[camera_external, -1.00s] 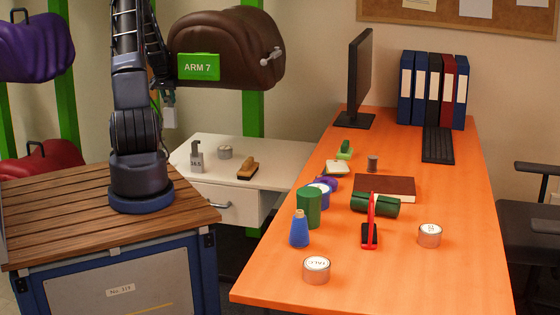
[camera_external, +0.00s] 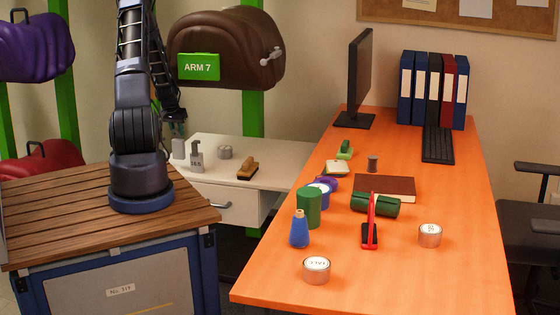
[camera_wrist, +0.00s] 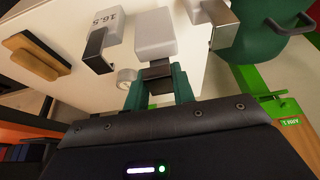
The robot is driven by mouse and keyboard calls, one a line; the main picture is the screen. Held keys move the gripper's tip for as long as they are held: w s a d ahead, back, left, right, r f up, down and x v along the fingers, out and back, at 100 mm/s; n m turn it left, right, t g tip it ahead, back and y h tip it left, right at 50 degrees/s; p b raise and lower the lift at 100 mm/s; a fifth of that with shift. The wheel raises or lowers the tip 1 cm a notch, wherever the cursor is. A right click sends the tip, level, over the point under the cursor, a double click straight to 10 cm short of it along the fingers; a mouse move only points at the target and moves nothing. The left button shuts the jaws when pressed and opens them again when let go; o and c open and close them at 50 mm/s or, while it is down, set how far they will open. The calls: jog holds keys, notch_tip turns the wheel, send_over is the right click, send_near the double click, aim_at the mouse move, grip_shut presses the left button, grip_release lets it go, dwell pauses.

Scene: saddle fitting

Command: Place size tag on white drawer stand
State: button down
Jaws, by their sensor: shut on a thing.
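My gripper (camera_external: 179,130) is low over the left part of the white drawer stand (camera_external: 282,152). It is shut on a light grey size tag (camera_external: 178,149), which hangs below it, just left of a standing tag marked 16.5 (camera_external: 196,161). In the wrist view, my green fingers (camera_wrist: 159,88) pinch the held tag's metal hook, and its pale blank block (camera_wrist: 155,35) is over the white top. The 16.5 tag (camera_wrist: 108,22) is beside it at left. Another hooked tag (camera_wrist: 222,24) is at right. I cannot tell whether the held tag touches the stand.
A wooden brush (camera_external: 247,170) and a small grey tin (camera_external: 225,152) are on the stand. A brown saddle (camera_external: 227,45) on a green post is above. The orange table (camera_external: 400,285) holds several items. The stand's right part is clear.

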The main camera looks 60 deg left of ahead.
aim_at(177, 140)
jog(key=shift+f, duration=2.65)
jog(key=c, duration=1.2)
grip_release()
jog(key=shift+o, duration=0.2)
jog(key=v, duration=1.2)
